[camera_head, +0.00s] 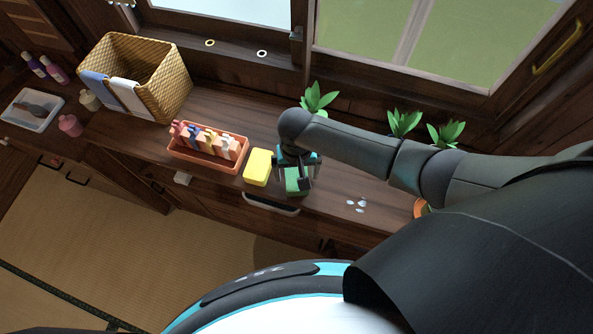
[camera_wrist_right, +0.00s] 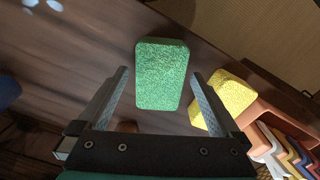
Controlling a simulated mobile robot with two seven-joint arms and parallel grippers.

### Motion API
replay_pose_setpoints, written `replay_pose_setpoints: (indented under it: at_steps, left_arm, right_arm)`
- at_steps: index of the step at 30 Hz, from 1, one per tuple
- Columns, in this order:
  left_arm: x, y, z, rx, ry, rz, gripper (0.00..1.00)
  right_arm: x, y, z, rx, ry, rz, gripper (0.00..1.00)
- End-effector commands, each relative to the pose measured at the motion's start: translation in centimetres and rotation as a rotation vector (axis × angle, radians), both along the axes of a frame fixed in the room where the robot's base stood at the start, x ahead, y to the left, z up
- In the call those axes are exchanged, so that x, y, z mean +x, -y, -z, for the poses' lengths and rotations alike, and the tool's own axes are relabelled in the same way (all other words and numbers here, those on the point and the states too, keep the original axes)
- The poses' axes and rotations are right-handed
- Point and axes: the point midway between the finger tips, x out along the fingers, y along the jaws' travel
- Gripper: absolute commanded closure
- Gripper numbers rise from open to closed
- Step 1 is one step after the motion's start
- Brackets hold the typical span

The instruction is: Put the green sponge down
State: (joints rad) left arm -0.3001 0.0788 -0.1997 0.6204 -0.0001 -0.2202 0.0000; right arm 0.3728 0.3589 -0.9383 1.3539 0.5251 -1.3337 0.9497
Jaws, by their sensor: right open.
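The green sponge (camera_head: 297,181) lies on the dark wooden counter (camera_head: 335,190), to the right of the yellow sponge (camera_head: 257,168). My right gripper (camera_head: 296,185) is over the green sponge from above and partly hides it in the head view. In the right wrist view the green sponge (camera_wrist_right: 162,75) sits between the two fingertips of my right gripper (camera_wrist_right: 159,75), with a gap on both sides. The gripper is open. The yellow sponge (camera_wrist_right: 225,100) is partly behind one finger there. My left gripper is not in view.
An orange tray (camera_head: 200,161) with several upright items stands left of the yellow sponge. A wicker basket (camera_head: 165,85) with cloths is further left. Potted plants (camera_head: 404,123) stand along the window. Small white pebbles (camera_head: 357,204) lie to the right, with bare counter between.

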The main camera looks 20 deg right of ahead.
Motion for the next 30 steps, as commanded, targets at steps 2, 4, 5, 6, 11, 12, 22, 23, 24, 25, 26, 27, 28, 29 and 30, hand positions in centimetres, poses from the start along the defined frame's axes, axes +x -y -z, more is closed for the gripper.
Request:
replay_pose_setpoints:
  at_steps: [2,4,5,6,11,12,22,23,24,25,26,27,28,29,30]
  left_arm:
    - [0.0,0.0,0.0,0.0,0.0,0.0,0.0]
    - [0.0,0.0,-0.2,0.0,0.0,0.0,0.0]
    - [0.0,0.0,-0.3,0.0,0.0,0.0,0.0]
    - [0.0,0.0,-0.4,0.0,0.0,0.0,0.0]
    - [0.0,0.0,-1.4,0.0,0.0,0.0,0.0]
    - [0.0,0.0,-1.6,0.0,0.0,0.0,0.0]
    - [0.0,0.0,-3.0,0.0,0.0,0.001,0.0]
    - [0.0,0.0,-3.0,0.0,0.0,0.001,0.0]
    - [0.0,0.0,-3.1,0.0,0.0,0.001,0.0]
    - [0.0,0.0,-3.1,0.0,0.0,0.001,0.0]
    - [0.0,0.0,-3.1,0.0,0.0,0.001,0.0]
    - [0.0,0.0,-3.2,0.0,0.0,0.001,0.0]
    - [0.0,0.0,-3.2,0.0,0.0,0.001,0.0]
    - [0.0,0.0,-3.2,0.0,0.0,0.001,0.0]
    - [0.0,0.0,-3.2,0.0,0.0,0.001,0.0]
  right_arm:
    - [0.0,0.0,-0.1,0.0,0.0,0.0,0.0]
    - [0.1,0.0,-0.4,0.0,0.002,-0.001,0.0]
    - [0.1,0.0,-0.7,0.001,0.002,-0.001,0.0]
    - [0.1,0.0,-1.1,0.001,0.002,-0.001,0.0]
    - [0.1,0.0,-3.9,0.002,0.002,-0.001,0.0]
    - [0.1,0.0,-4.8,0.003,0.003,-0.001,0.0]
    - [0.1,-0.1,-10.9,0.003,0.002,0.0,0.0]
    - [0.1,0.0,-11.2,0.001,0.0,0.0,0.0]
    - [0.1,0.0,-11.6,0.002,0.001,0.0,0.0]
    - [0.0,0.0,-11.8,0.001,0.001,0.0,0.0]
    - [0.0,0.0,-12.0,0.0,0.0,0.0,0.0]
    - [0.0,0.0,-12.2,0.0,0.0,0.001,0.0]
    - [0.0,0.0,-12.3,0.0,0.0,0.001,0.0]
    - [0.0,0.0,-12.3,0.0,0.0,0.001,0.0]
    - [0.0,0.0,-12.4,0.0,0.0,0.001,0.0]
